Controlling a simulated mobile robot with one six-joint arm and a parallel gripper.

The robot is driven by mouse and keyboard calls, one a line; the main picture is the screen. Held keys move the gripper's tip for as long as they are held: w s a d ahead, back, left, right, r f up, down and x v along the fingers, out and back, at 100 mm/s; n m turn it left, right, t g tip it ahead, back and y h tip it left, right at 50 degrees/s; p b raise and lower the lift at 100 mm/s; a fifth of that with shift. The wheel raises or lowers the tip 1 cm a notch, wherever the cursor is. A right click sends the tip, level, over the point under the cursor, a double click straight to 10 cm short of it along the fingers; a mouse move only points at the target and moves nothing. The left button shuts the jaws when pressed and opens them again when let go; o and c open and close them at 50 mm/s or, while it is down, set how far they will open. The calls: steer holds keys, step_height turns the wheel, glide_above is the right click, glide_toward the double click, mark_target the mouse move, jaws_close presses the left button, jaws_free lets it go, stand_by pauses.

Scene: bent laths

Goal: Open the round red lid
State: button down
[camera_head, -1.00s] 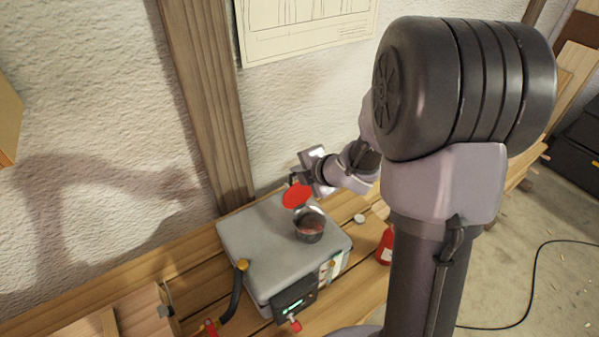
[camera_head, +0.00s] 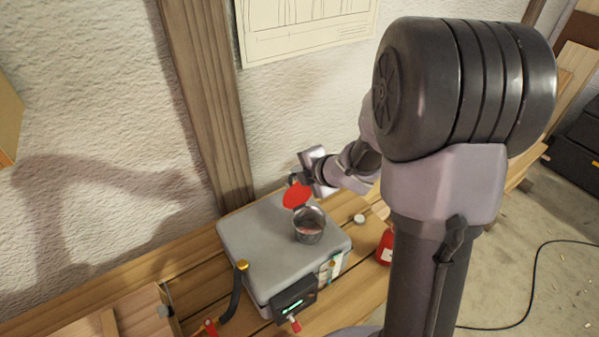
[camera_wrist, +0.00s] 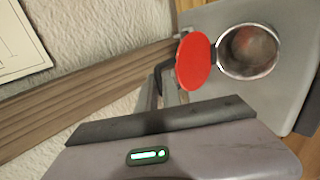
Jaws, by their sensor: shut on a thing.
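The round red lid (camera_head: 296,195) stands tilted up beside the mouth of a round metal filler cup (camera_head: 310,230) on top of a grey box (camera_head: 250,240). The cup is open, and its inside shows reddish brown. In the wrist view the red lid (camera_wrist: 193,62) stands at the left edge of the cup's rim (camera_wrist: 249,51), joined there by a small dark piece. My gripper (camera_head: 300,179) is at the lid's back side. Its dark fingers (camera_wrist: 160,82) reach to the lid's edge and are shut on it; the exact contact is partly hidden.
The box stands on a slatted wooden bench (camera_head: 345,300) against a white wall with a wooden post (camera_head: 205,100). A black hose (camera_head: 233,292) with a brass end is at the box's front left. A red bottle (camera_head: 385,247) and a small white cap (camera_head: 360,219) are to the right.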

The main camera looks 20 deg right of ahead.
steer(key=shift+f, duration=0.1)
stand_by(0.3)
steer(key=shift+w+a+f, duration=0.15)
steer(key=shift+w+a, duration=0.05)
steer(key=shift+w, duration=0.55)
steer(key=shift+w+a+f, duration=0.1)
steer(key=shift+w+a, duration=0.05)
steer(key=shift+w, duration=0.55)
steer(key=c, duration=1.2)
jaws_free()
steer(key=shift+r, duration=0.1)
steer(key=shift+o, duration=0.2)
steer(key=p+v, duration=0.4)
steer(key=v, duration=0.5)
steer(key=shift+d, duration=0.1)
